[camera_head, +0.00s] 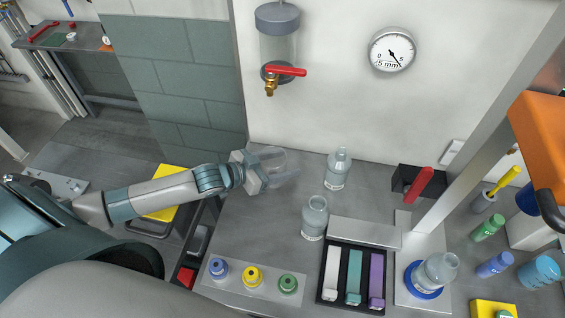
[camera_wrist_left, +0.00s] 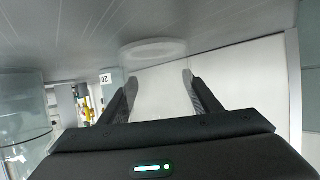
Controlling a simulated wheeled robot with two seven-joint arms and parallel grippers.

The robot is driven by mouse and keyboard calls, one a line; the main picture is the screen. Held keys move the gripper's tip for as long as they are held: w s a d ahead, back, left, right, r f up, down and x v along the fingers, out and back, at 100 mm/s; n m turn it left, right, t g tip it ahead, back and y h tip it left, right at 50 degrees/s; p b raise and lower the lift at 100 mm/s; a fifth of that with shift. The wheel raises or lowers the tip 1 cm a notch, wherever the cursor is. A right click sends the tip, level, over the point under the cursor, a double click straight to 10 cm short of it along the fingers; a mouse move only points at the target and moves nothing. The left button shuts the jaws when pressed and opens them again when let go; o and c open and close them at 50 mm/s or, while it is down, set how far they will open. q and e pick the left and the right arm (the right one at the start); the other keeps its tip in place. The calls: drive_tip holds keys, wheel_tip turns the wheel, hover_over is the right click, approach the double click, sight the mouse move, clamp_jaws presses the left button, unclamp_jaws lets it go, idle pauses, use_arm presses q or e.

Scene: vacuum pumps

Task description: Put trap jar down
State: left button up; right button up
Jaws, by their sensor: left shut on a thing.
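My left gripper (camera_head: 262,172) is shut on the trap jar (camera_head: 279,162), a clear glass vessel, at the back left of the grey bench (camera_head: 247,222). The jar is see-through, so its outline is faint. I cannot tell whether its base touches the bench. In the left wrist view, a pale round rim (camera_wrist_left: 152,52) shows beyond the two dark fingers (camera_wrist_left: 160,95). My right gripper is not in view.
Two clear bottles (camera_head: 338,168) (camera_head: 314,218) stand right of the jar. A clear reservoir with a red-handled valve (camera_head: 284,71) hangs on the wall above. A strip with blue, yellow and green knobs (camera_head: 236,289) lies in front. Bare bench lies between.

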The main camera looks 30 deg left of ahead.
sight(265, 169)
use_arm(q)
drive_tip(key=shift+f, duration=0.2)
idle(0.4)
drive_tip(key=o, duration=1.4)
drive_tip(key=shift+s, duration=0.1)
drive_tip(key=shift+s+a+r+b, duration=0.15)
drive_tip(key=shift+s+a+b, duration=0.25)
drive_tip(key=shift+s+b, duration=0.15)
drive_tip(key=b+v, duration=0.1)
drive_tip(key=v, duration=0.3)
drive_tip(key=shift+s+a+r+b, duration=0.1)
drive_tip(key=shift+s+a+b, duration=0.1)
drive_tip(key=shift+s+b, duration=0.15)
drive_tip(key=shift+s+a+r, duration=0.25)
drive_tip(key=shift+s+r, duration=0.1)
drive_tip(key=shift+s, duration=0.05)
